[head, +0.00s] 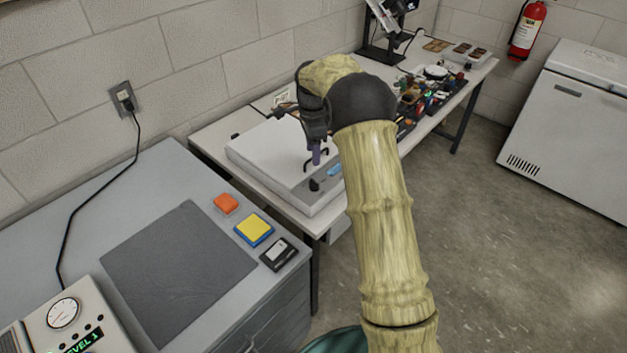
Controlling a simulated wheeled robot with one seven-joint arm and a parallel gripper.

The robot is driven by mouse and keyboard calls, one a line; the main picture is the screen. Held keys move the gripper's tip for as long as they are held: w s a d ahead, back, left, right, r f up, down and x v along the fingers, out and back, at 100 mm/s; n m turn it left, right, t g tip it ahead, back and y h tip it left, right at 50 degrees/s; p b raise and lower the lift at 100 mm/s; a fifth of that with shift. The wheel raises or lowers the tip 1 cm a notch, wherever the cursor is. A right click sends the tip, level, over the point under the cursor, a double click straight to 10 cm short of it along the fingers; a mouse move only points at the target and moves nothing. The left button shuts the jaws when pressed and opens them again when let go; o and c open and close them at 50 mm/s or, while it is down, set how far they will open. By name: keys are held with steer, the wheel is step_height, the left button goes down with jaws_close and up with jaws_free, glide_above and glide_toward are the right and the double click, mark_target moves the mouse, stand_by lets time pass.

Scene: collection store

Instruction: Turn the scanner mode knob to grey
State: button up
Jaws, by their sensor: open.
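The scanner (262,150) is a flat white box on the far bench, with a grey strip along its front right side. A small dark knob (314,185) sits on that strip, beside a blue patch (333,171). The knob's pointing direction and mode marks are too small to read. My gripper (317,158) is open above the scanner, a little behind the knob in the picture and apart from it. A small purple part shows at the gripper; I cannot tell what it is. My arm covers the scanner's right end.
A grey cabinet top (150,190) in front holds a dark mat (178,268), an orange block (225,203), a yellow-and-blue block (254,229) and a black cartridge (279,254). A device with a dial (64,312) stands front left. Cluttered small items (432,90) lie farther along the bench.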

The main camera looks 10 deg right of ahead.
mark_target(314, 181)
steer(key=f, duration=1.1)
steer(key=shift+s+f, duration=0.2)
steer(key=shift+s, duration=0.1)
steer(key=c, duration=1)
